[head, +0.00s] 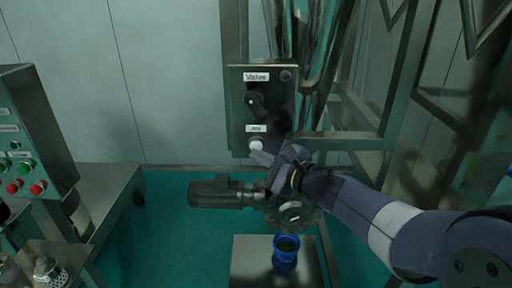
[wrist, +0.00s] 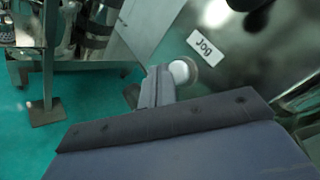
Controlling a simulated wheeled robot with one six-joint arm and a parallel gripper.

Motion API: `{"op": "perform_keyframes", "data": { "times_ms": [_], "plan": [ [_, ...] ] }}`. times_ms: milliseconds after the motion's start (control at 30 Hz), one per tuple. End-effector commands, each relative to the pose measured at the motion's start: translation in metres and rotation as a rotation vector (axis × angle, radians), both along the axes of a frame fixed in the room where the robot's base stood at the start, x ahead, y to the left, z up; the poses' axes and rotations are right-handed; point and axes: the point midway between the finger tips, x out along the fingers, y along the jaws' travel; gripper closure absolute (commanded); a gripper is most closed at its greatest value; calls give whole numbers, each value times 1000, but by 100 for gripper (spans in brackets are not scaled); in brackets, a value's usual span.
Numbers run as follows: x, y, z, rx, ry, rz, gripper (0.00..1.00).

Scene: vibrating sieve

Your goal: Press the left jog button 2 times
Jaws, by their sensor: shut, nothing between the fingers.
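The white round jog button (head: 256,145) sits low on a dark metal panel (head: 238,110), under a label reading "Jog". In the wrist view the button (wrist: 181,72) is below and left of the Jog label (wrist: 203,44). My gripper (head: 258,156) is shut and empty, with its tips just below the button. In the wrist view the gripper tips (wrist: 158,74) overlap the button's left side. I cannot tell whether they touch it. The panel shows only one jog button in these views.
A black knob (head: 256,102) under a "Valve" label is higher on the same panel. A control box with green and red buttons (head: 37,188) stands at the left. Metal frame posts rise right of the panel.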

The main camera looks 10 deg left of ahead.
Motion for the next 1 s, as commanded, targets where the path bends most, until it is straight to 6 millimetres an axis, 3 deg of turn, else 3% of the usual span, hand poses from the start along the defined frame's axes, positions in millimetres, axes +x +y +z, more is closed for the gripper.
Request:
{"op": "perform_keyframes", "data": {
  "times_ms": [1000],
  "plan": [
    [11,3,0,0,0,0,100]
  ]
}}
